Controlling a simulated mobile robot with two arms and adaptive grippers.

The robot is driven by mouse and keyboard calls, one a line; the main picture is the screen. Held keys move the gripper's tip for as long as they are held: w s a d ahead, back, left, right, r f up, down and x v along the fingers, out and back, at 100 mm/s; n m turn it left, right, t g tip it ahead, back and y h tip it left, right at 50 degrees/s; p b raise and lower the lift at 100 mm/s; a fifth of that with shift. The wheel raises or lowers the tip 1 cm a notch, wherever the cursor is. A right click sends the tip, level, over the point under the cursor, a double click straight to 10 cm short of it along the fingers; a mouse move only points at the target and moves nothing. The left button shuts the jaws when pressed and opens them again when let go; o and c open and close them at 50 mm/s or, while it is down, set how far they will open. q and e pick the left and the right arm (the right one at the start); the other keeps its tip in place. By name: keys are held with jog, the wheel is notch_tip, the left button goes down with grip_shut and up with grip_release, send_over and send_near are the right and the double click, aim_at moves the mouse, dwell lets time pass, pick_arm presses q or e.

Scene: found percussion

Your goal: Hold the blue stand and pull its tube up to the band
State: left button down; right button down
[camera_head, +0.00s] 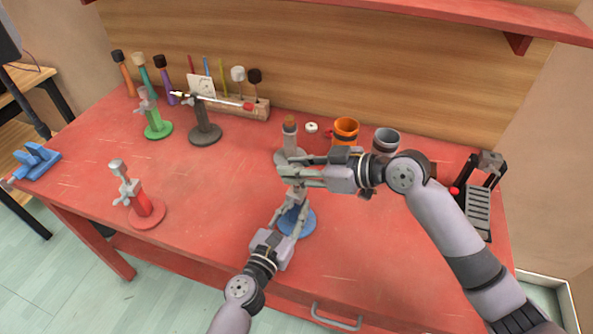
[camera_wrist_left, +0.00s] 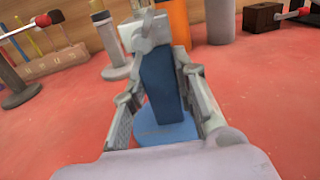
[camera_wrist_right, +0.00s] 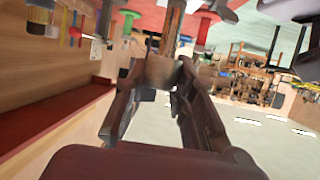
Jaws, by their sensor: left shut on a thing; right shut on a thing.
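The blue stand has a round blue base (camera_head: 308,224) on the red table in the head view. In the left wrist view its blue column (camera_wrist_left: 160,85) is upright between the fingers, with a grey collar (camera_wrist_left: 143,30) on top. My left gripper (camera_head: 288,211) is shut on this column from the front. My right gripper (camera_head: 290,173) is above it, reaching in from the right, shut on the stand's tube. In the right wrist view the tube (camera_wrist_right: 158,70) sits between the fingers. My right gripper covers much of the tube in the head view, and I cannot make out the band.
A grey stand (camera_head: 289,152) is close behind my right gripper. An orange cup (camera_head: 345,130) and a grey cup (camera_head: 385,141) are behind my right arm. Red (camera_head: 146,212), green (camera_head: 158,129) and dark grey (camera_head: 205,134) stands are to the left.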

jog(key=c, duration=1.3)
grip_release()
jog(key=v, duration=1.2)
jog(key=shift+r, duration=0.1)
pick_arm(q)
jog(key=c, duration=1.2)
grip_release()
